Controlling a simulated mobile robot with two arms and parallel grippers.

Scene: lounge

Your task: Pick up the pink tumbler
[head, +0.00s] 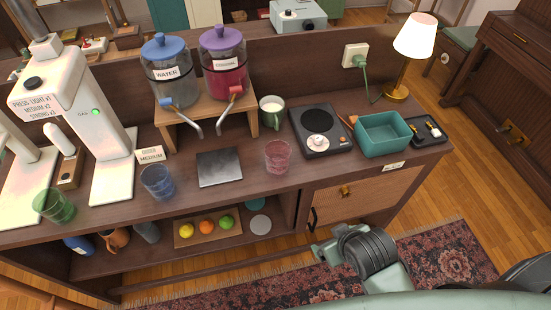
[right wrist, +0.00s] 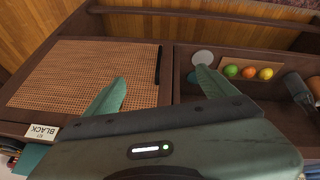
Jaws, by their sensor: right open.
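The pink tumbler (head: 278,157) is a see-through glass standing upright on the wooden counter (head: 240,178), near its front edge. It is right of a dark square plate (head: 219,167) and left of a black scale-like device (head: 321,131). My right gripper (head: 326,252) is in front of the counter, below its top, apart from the tumbler. In the right wrist view its two green fingers (right wrist: 160,92) are spread and empty, facing the cabinet front and lower shelf. The tumbler is not visible in that view. My left gripper is not in view.
A blue tumbler (head: 157,182) and a green tumbler (head: 54,206) stand further left. Two drink dispensers (head: 170,70) are behind, with taps reaching forward. A green mug (head: 272,112), teal bin (head: 383,134) and lamp (head: 414,40) are nearby. Fruit (head: 206,224) lies on the shelf below.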

